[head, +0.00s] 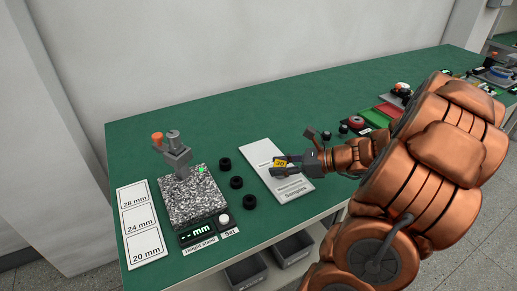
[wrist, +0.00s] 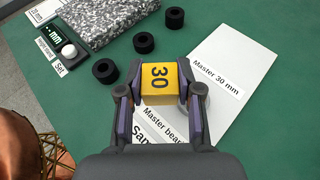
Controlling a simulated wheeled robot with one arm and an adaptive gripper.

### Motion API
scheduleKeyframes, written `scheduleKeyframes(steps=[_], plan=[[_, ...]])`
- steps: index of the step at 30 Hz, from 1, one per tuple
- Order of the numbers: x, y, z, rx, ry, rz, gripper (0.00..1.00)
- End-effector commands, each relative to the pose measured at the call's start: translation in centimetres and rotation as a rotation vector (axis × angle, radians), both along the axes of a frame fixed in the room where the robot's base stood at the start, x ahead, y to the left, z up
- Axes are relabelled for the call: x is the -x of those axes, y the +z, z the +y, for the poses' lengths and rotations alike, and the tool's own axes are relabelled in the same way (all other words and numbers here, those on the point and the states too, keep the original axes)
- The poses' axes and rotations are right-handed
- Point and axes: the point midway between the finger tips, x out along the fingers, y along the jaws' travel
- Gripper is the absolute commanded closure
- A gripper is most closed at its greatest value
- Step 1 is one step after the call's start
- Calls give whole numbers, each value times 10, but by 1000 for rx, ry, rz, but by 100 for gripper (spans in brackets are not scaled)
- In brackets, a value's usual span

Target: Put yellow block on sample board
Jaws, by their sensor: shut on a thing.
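The yellow block (wrist: 159,84), marked 30, is held between the two fingers of my gripper (wrist: 160,95) in the wrist view. In the head view the yellow block (head: 280,162) shows at the tip of my gripper (head: 284,167). The white sample board (head: 262,150) lies flat on the green table under the gripper. In the wrist view the board (wrist: 225,75) shows the words "Master 30 mm" beyond the block, and other lettering is partly covered by my gripper. I cannot tell whether the block touches the board.
Three black rings (head: 236,182) stand in a row left of the board. A speckled stone height stand (head: 192,200) with a display and a white button (head: 222,219) is further left. Labelled white cards (head: 139,222) lie at the far left. Red and green trays (head: 372,118) are at the right.

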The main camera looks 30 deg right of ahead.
Motion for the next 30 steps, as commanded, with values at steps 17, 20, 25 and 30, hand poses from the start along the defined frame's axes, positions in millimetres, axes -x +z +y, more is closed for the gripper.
scheduleKeyframes(steps=[17,20,25,30], plan=[[-104,-10,-27,4,4,1,100],[-121,-12,-31,3,2,3,100],[-141,-14,-37,3,1,1,100],[-149,-14,-39,1,1,0,100]])
